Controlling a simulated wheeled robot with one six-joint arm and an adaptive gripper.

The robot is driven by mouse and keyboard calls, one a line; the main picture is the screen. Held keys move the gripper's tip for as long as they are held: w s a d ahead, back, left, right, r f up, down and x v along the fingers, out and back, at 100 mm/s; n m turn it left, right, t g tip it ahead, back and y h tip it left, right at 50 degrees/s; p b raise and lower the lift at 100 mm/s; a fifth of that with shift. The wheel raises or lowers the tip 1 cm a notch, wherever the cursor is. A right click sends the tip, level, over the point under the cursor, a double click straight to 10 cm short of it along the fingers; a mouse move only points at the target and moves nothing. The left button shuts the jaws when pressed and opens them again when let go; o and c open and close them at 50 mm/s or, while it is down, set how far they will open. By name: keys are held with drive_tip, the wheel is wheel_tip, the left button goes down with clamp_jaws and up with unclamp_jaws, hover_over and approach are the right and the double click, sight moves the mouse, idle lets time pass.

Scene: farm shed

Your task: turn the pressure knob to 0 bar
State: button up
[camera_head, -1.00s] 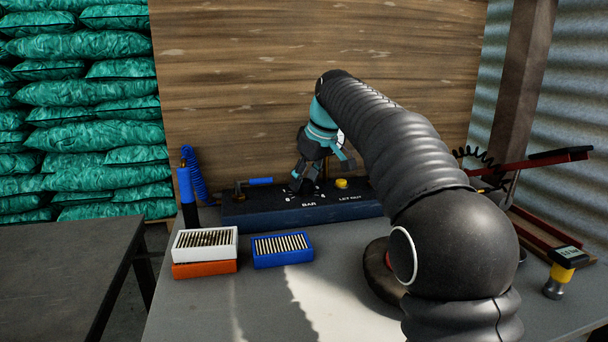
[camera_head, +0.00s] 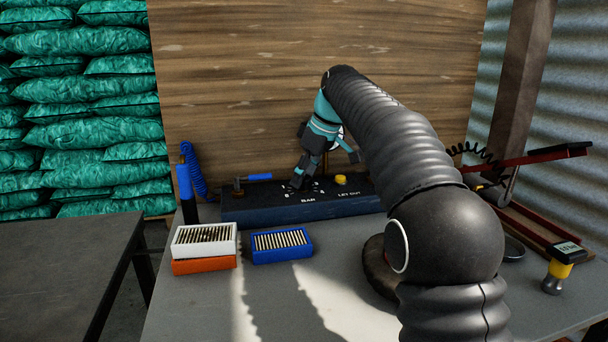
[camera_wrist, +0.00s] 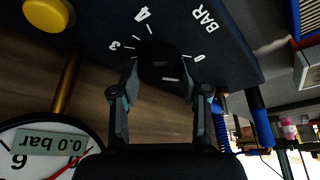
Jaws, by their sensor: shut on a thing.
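The black pressure knob (camera_wrist: 165,60) sits on the dark blue panel (camera_wrist: 100,12), between the two fingertips of my gripper (camera_wrist: 163,75) in the wrist view. My gripper is shut on the knob. A short white mark shows on the knob's near face. White ticks, the numbers 3, 4 and 0 and the word BAR are printed around it. A round gauge (camera_wrist: 20,165) at the lower left reads 0.0 bar, upside down. In the head view my gripper (camera_head: 298,183) reaches down to the panel (camera_head: 270,214) and hides most of the knob.
A yellow button (camera_head: 341,180) is right of the knob, above LET OUT. A yellow-and-black device (camera_head: 559,268) stands at right.

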drive_tip(key=o, duration=1.1)
drive_tip(key=shift+a, duration=0.1)
drive_tip(key=shift+o, duration=0.2)
drive_tip(key=v, duration=1.2)
